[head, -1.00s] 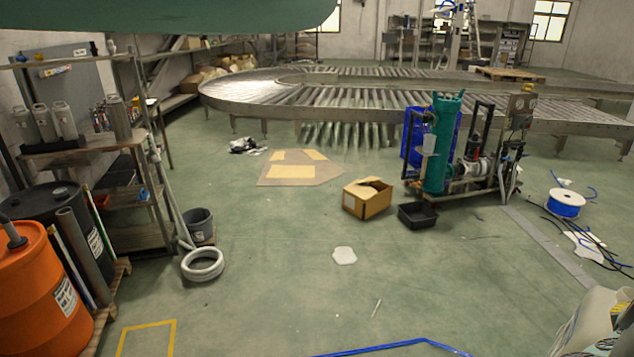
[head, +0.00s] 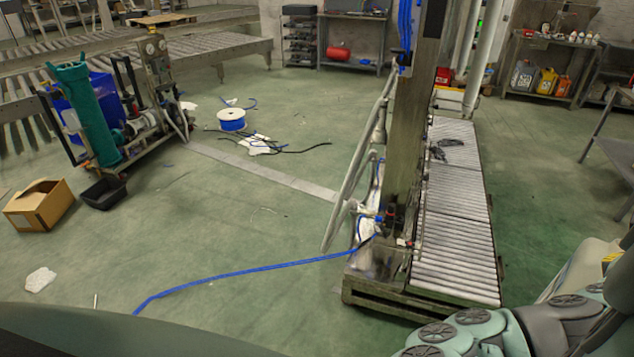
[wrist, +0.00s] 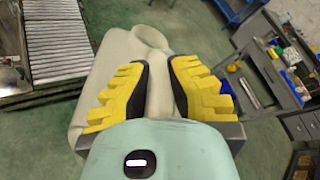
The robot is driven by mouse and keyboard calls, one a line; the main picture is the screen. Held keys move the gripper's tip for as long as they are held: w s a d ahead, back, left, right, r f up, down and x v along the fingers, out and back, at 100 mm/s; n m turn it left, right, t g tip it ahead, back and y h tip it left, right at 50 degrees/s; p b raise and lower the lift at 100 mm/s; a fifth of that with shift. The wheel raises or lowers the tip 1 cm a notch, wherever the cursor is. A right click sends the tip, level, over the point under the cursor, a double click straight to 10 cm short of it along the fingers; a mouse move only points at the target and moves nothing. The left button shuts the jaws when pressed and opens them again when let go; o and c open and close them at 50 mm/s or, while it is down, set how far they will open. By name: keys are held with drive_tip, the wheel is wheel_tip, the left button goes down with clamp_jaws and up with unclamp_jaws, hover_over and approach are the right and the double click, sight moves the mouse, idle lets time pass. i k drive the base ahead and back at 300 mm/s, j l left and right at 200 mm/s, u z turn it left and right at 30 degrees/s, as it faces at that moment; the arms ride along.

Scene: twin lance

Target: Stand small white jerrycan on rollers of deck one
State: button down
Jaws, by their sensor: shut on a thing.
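The small white jerrycan (wrist: 115,50) fills the middle of the wrist view. My gripper (wrist: 160,85) is shut on it, its yellow, black-padded fingers on either side of its upper part. The fingers and my wrist hide much of the can. A long roller deck (head: 455,240) runs away from me right of centre in the head view, beside a tall metal column. Rollers also show at the upper left of the wrist view (wrist: 55,45), apart from the can. I cannot read any deck number.
The column (head: 405,140) and slanted rails stand along the deck's left side. A dark item (head: 440,150) lies on its far rollers. A blue hose (head: 250,268) crosses the floor to the deck's near left corner. Open green floor lies left and right of the deck.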

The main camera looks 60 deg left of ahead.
sight(450, 273)
drive_tip(key=i+l+u, duration=0.15)
drive_tip(key=i, duration=0.4)
drive_tip(key=i+l+u, duration=0.15)
drive_tip(key=i+l, duration=0.25)
drive_tip(key=i, duration=0.15)
drive_tip(key=i+l+u, duration=0.15)
drive_tip(key=i+l, duration=0.2)
drive_tip(key=i, duration=0.15)
drive_tip(key=i+l+u, duration=0.9)
drive_tip(key=l, duration=0.45)
drive_tip(key=i, duration=0.1)
